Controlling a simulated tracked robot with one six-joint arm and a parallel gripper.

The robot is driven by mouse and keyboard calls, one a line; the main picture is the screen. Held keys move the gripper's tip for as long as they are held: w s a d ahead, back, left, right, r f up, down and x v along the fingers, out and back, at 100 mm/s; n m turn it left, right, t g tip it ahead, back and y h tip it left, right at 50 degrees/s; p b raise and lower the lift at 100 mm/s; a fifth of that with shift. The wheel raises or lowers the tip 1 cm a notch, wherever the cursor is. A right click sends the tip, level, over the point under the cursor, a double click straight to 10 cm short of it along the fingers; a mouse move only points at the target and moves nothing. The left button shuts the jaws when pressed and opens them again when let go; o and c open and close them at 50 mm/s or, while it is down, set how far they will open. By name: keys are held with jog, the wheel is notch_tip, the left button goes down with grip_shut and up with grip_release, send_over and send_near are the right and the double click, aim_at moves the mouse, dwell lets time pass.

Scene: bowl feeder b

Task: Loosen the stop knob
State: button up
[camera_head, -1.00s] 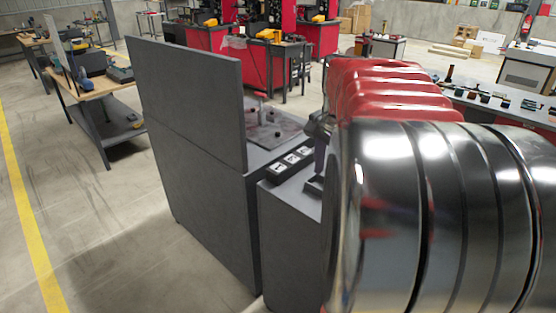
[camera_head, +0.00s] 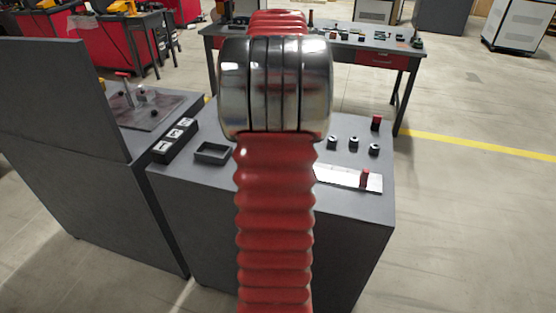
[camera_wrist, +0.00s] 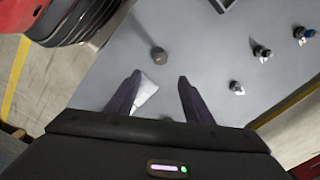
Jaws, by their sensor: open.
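A small red upright knob (camera_head: 364,178) stands at the right end of a white strip (camera_head: 335,176) on the grey console top (camera_head: 365,205) in the head view. It may be the stop knob; no label shows. In the wrist view my gripper (camera_wrist: 157,82) is open and empty, its two dark fingers over the console top. A white piece (camera_wrist: 146,92) shows between the fingers, partly hidden by the left one. A round grey-brown knob (camera_wrist: 159,55) sits just beyond the fingertips; I cannot tell whether it is the same knob. In the head view my arm hides the gripper.
Dark knobs (camera_head: 353,143) and a red button (camera_head: 376,122) sit at the console's back right. A small black tray (camera_head: 212,152) and a switch box (camera_head: 175,141) are left. A tall grey panel (camera_head: 65,95) stands further left. A workbench (camera_head: 345,43) is behind.

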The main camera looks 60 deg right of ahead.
notch_tip(320, 180, down, 14)
jog(key=shift+r, duration=0.15)
dwell(0.6)
jog(key=shift+c, duration=0.6)
jog(key=c, duration=0.9)
jog(key=shift+w+a, duration=0.1)
jog(key=shift+a, duration=0.3)
jog(key=shift+d, duration=0.3)
